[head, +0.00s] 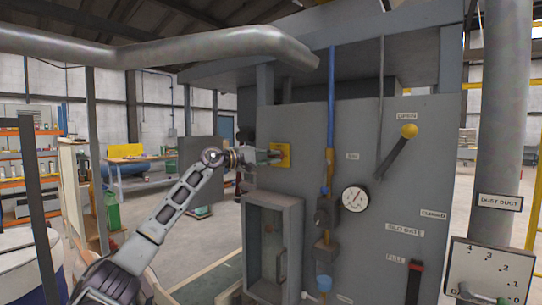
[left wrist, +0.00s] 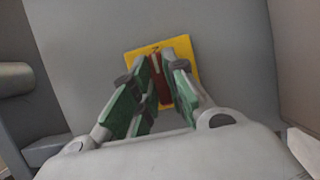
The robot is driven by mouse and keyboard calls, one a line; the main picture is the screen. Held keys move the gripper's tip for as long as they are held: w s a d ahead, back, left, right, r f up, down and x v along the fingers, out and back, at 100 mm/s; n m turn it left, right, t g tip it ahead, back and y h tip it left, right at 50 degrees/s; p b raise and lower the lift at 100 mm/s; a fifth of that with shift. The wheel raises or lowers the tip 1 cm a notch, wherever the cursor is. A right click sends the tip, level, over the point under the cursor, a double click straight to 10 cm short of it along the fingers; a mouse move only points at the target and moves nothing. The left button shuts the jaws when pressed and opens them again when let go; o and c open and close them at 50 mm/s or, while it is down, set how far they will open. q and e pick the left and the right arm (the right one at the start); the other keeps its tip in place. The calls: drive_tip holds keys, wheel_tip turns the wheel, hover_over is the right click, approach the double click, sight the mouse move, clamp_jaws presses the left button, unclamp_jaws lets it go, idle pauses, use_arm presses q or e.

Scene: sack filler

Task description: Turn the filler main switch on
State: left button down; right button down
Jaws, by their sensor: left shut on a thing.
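The main switch is a yellow square plate (head: 285,147) with a red handle, on the left part of the grey filler panel (head: 290,190). In the left wrist view the yellow plate (left wrist: 188,52) is straight ahead, and the red handle (left wrist: 162,86) stands between the green-padded fingers. My left gripper (head: 273,155) reaches the plate from the left and is shut on the red handle; it also shows in the left wrist view (left wrist: 160,92). A small mark at the plate's top is too small to read. The fingers hide part of the handle. My right gripper is not in view.
A glass-fronted grey box (head: 272,240) sticks out below the switch. A thick pipe (head: 150,52) runs overhead. A dust duct (head: 500,110) stands far right.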

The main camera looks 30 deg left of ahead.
use_arm(q)
drive_tip(key=shift+f, duration=0.1)
idle(0.3)
drive_tip(key=c, duration=1.4)
unclamp_jaws()
drive_tip(key=shift+c, duration=0.2)
drive_tip(key=shift+s+a, duration=0.1)
drive_tip(key=v, duration=1.1)
drive_tip(key=shift+s, duration=0.2)
drive_tip(key=shift+s+a, duration=0.1)
drive_tip(key=shift+a, duration=0.05)
